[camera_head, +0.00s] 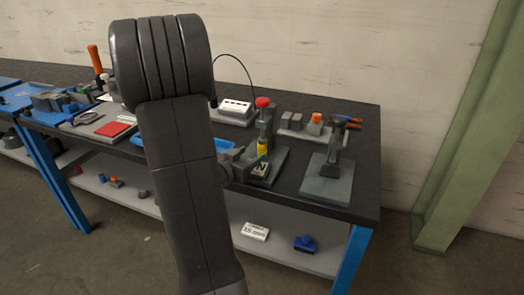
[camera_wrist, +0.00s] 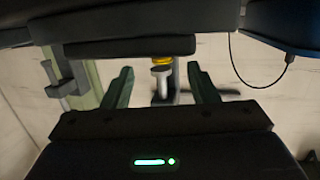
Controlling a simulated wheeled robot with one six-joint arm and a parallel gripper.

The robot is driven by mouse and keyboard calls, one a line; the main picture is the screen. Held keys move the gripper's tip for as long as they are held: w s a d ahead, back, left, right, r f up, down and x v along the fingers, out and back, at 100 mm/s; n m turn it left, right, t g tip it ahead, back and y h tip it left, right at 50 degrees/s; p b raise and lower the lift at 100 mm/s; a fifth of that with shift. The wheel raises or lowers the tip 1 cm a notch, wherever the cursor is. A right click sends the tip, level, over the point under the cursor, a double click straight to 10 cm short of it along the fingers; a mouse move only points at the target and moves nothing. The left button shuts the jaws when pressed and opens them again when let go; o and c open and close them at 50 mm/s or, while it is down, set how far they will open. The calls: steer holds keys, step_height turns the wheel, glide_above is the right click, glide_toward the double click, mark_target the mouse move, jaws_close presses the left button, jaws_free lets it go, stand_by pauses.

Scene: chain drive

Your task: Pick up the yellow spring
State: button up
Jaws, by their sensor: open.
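The yellow spring (camera_head: 262,148) sits upright on the grey press-like fixture, below its red knob (camera_head: 262,102). In the wrist view, a yellow band of the spring (camera_wrist: 161,60) shows above a pale metal post, between my two fingers; its rest is hidden by a dark part. My gripper (camera_head: 250,160) is beside the fixture at the spring's left, partly hidden behind my arm. In the wrist view my gripper (camera_wrist: 161,85) has its fingers spread wide with a gap on each side of the spring. I cannot tell how deep the spring lies between them.
A second grey fixture (camera_head: 327,185) stands on the bench at right. A white box (camera_head: 236,106) with a black cable stands behind. A tray with grey blocks and an orange part (camera_head: 315,120) lies at the back.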

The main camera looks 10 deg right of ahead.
mark_target(260, 147)
steer(key=shift+x, duration=2.75)
steer(key=shift+w+a, duration=0.1)
steer(key=c, duration=1.1)
steer(key=shift+c, duration=0.2)
steer(key=shift+r, duration=0.4)
